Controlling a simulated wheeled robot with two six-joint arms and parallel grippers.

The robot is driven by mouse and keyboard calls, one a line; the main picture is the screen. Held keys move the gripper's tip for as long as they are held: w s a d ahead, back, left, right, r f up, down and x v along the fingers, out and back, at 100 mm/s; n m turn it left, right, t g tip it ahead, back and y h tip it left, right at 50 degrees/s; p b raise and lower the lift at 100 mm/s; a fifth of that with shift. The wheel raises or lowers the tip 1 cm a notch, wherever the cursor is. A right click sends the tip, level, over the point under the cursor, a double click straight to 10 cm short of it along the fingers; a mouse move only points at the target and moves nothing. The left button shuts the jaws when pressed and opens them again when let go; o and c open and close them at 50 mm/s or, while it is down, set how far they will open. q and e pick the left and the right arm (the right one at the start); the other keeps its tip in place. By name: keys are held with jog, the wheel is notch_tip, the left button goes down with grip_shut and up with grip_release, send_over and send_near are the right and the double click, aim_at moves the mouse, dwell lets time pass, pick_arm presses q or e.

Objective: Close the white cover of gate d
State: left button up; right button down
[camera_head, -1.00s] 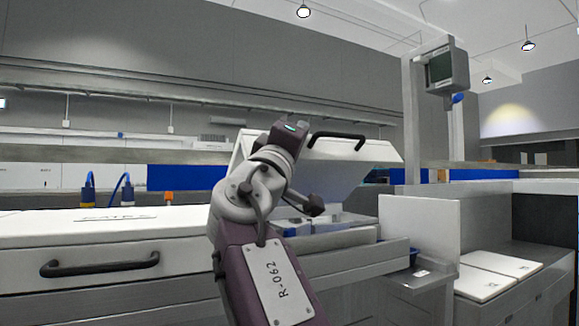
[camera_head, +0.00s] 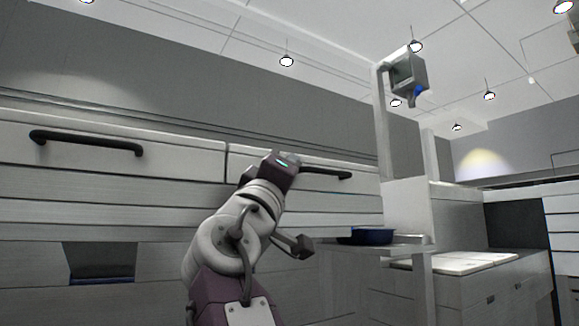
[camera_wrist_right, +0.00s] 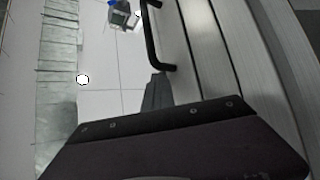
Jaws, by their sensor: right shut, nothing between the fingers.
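The white cover on the right (camera_head: 350,186) has a black bar handle (camera_head: 330,173). Its front looks down and roughly in line with the cover at left; any gap is hard to judge from this low angle, and no gate letter is readable. My right arm's wrist rises in front of the cover's left part, and the fingers are hidden in the head view. In the right wrist view my right gripper (camera_wrist_right: 157,88) is shut and empty, close to one end of the black handle, which also shows there (camera_wrist_right: 152,38); contact cannot be told. My left gripper is out of view.
Another white cover (camera_head: 185,160) with a black handle (camera_head: 85,142) is at left. Below are grey panels and a dark opening (camera_head: 100,258). At right are a blue tray (camera_head: 368,237) on a ledge, a post with a box-shaped device (camera_head: 408,76) and a cabinet (camera_head: 480,292).

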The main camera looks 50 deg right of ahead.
jog(key=shift+w+f+b, duration=0.35)
jog(key=shift+w+f, duration=0.2)
jog(key=shift+f, duration=0.35)
jog(key=s+r+b+v, duration=0.1)
jog(key=b+v, duration=0.3)
jog(key=v, duration=0.5)
jog(key=shift+a+b, duration=0.25)
jog(key=shift+b, duration=0.1)
